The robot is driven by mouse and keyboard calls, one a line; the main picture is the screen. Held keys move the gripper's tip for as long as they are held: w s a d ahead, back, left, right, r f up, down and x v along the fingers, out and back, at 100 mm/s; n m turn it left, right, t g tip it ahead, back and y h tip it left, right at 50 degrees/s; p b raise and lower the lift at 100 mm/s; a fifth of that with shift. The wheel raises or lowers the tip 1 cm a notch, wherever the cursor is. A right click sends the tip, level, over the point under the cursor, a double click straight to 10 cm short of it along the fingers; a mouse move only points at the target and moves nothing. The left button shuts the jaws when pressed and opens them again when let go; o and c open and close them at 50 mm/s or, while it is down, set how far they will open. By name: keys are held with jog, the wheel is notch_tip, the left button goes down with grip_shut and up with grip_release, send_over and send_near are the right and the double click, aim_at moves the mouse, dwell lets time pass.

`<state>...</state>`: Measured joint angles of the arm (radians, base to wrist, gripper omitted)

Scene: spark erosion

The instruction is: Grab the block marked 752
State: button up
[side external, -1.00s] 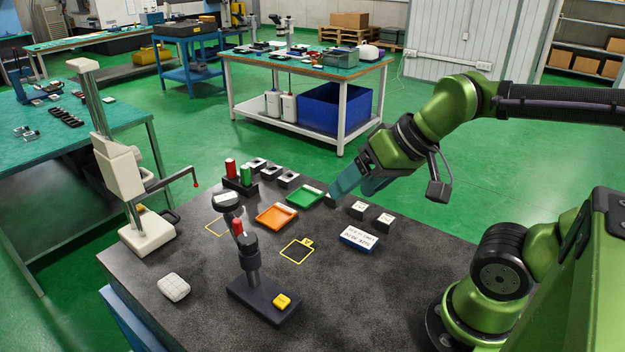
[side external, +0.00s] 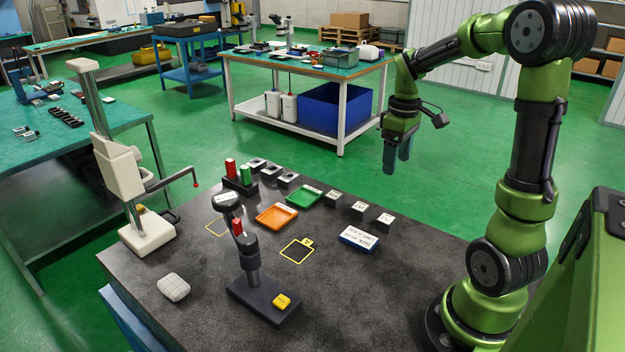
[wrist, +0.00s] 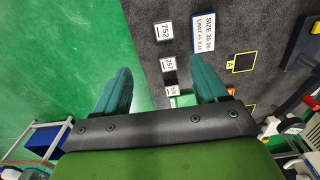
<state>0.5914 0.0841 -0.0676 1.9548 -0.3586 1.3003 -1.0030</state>
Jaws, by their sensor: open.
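The block marked 752 (wrist: 166,30) is dark with a white top label. It lies near the top centre of the wrist view, beyond my fingers. In the side view it is the right-hand block (side external: 385,221) of a row of three near the table's far edge. The block marked 757 (wrist: 168,65) is beside it, and the third block (wrist: 172,90) has a label I cannot read fully. My gripper (side external: 397,167) is open and empty, above and behind the row, apart from the blocks. Its teal fingers also show in the wrist view (wrist: 165,82).
A blue-and-white size sign (side external: 358,238) lies in front of the row. A green tray (side external: 305,196) and an orange tray (side external: 276,215) lie to the left. A dark stand (side external: 252,265) is at the front. Bare tabletop (side external: 380,295) lies at front right.

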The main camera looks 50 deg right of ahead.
send_over(386, 218)
jog(key=f, duration=1.1)
jog(key=shift+s+d+f, duration=0.1)
jog(key=shift+d+f, duration=0.05)
jog(key=shift+d, duration=0.15)
jog(key=f, duration=0.4)
jog(key=shift+a+f, duration=0.1)
jog(key=shift+a, duration=0.25)
jog(key=shift+f, duration=0.55)
grip_shut()
